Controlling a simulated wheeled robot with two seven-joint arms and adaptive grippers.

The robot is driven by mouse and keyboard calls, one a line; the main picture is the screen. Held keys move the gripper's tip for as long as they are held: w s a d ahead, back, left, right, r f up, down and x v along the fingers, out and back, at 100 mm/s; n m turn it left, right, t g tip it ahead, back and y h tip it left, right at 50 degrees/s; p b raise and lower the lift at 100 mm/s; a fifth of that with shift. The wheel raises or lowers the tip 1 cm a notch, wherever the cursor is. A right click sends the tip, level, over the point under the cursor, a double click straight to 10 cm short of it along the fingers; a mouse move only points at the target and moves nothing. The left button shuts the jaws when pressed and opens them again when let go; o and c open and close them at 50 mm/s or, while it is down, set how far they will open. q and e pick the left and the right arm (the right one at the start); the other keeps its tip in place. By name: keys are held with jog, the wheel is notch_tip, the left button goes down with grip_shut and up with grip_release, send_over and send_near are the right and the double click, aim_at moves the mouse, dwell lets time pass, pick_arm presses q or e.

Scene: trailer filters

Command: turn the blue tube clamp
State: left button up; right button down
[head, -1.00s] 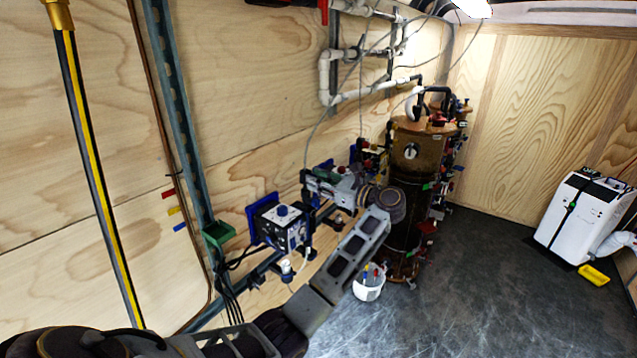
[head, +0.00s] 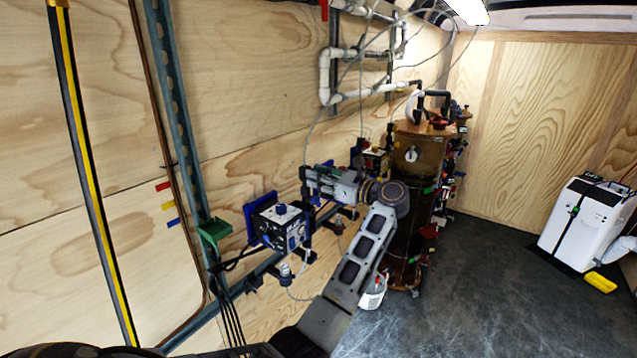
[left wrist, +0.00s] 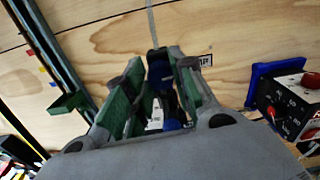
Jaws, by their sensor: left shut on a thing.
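The clamp shows as a dark blue piece between the fingertips, with more blue and a white part lower between the fingers. Its exact turn angle is hard to tell. In the head view the gripper hides the clamp. My right gripper is not in view.
The pump box (head: 282,226) is mounted on the wall, left of my forearm. A tall brown filter column (head: 408,245) stands just behind my wrist. White pipes (head: 326,75) and thin tubes run above. A white bucket (head: 374,292) is partly behind my forearm.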

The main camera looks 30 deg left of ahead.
pick_arm(q)
jog(key=shift+r+m+b, duration=0.15)
jog(key=shift+m+b, duration=0.35)
jog(key=shift+b, duration=0.1)
jog(key=o, duration=1)
jog(key=shift+o, duration=0.2)
notch_tip(320, 180, up, 10)
dwell(0.5)
jog(key=shift+w+m, duration=0.1)
jog(key=shift+m, duration=0.2)
